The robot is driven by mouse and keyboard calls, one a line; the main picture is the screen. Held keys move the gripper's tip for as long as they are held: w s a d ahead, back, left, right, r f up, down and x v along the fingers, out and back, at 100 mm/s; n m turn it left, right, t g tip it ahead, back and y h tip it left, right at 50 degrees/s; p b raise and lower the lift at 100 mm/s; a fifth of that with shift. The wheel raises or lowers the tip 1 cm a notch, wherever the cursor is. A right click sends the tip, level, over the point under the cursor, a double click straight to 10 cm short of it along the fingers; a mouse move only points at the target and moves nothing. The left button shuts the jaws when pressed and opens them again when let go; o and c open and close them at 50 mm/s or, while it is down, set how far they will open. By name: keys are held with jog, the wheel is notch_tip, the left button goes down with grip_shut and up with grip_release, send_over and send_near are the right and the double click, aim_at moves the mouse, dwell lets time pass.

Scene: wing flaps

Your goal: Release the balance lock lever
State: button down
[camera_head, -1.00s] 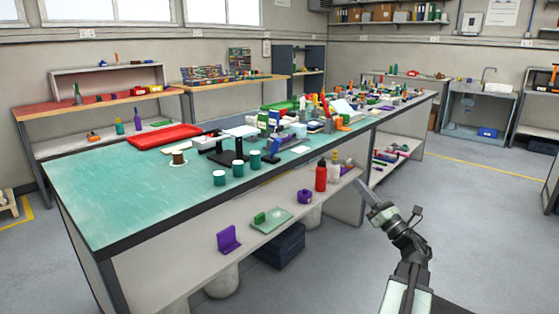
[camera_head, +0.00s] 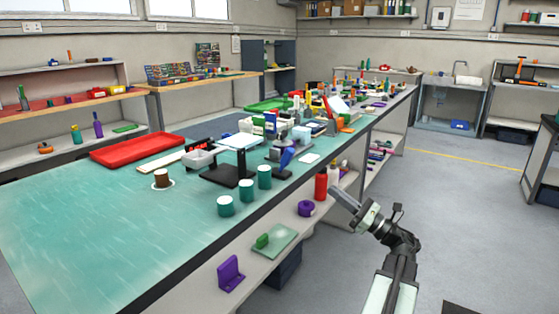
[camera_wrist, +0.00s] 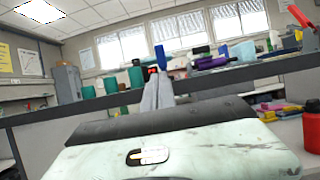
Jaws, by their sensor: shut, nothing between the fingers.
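A device with a black base and a white top plate (camera_head: 239,142) stands on the green-topped bench, behind the teal cups; it may be the balance. I cannot make out a lock lever on it. My gripper (camera_head: 335,192) is in front of the bench's near side, by the red bottle, apart from the bench-top objects. In the wrist view my gripper (camera_wrist: 157,92) points toward the bench edge; its fingers are together and empty.
Teal cups (camera_head: 246,190) stand near the bench's front edge. A red bottle (camera_head: 321,184) and purple bracket (camera_head: 230,273) are on the lower shelf. A red tray (camera_head: 137,150) lies at the back left. The bench's left end (camera_head: 80,240) is clear, as is the floor at right.

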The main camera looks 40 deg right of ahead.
jog(key=shift+w, duration=0.35)
jog(key=p, duration=0.6)
send_near(291, 159)
jog(key=x, duration=0.6)
jog(key=shift+r, duration=0.1)
jog(key=shift+w+a, duration=0.2)
jog(key=shift+w, duration=0.15)
